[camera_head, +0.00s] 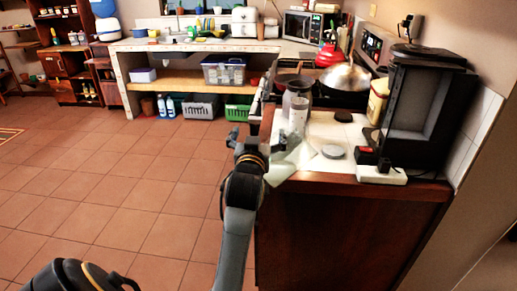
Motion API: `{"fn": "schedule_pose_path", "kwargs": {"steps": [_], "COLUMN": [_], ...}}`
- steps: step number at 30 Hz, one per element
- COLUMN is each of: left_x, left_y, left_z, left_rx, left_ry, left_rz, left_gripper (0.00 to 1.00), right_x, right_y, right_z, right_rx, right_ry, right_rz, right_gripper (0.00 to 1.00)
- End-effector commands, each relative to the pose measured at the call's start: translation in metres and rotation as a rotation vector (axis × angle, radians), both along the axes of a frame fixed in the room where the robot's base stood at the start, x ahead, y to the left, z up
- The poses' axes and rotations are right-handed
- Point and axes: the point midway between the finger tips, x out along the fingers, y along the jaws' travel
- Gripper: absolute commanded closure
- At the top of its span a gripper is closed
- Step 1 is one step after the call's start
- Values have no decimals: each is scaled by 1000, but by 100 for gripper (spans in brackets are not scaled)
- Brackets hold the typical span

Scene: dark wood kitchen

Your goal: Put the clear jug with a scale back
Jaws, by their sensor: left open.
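A clear jug (298,117) stands upright at the near left end of the white tiled counter (318,178). It is see-through and small in view, and I cannot read a scale on it. My left gripper (257,138) is open at the left edge of this counter, just left of the jug in the picture. I see nothing held in it. I cannot tell whether a finger touches the jug. My right gripper is not in view.
A grey round lid (333,152), a dark round lid (343,117) and a black coffee machine (424,108) are on the counter. A wok with a shiny lid (345,77) sits behind the jug. The tiled floor (130,185) to the left is clear.

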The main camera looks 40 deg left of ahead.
Motion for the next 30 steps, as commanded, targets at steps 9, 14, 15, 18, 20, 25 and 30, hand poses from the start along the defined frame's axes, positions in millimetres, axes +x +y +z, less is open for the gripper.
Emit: {"fn": "schedule_pose_path", "kwargs": {"steps": [9, 14, 15, 18, 20, 25, 30], "left_x": [0, 0, 0, 0, 0, 0, 0], "left_y": [0, 0, 0, 0, 0, 0, 0], "left_z": [31, 31, 31, 31, 31, 31, 31], "left_rx": [0, 0, 0, 0, 0, 0, 0], "left_ry": [-1, -1, -1, -1, -1, -1, -1], "left_rz": [-1, -1, -1, 0, 0, 0, 0], "left_gripper": [0, 0, 0, 14, 26, 61, 96], "right_x": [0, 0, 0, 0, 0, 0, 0], "right_y": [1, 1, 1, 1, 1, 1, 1], "right_z": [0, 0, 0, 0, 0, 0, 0], "right_rx": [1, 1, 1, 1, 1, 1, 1], "right_ry": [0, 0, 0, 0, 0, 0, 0], "right_rz": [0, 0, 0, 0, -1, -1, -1], "right_gripper": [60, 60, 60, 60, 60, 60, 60]}}
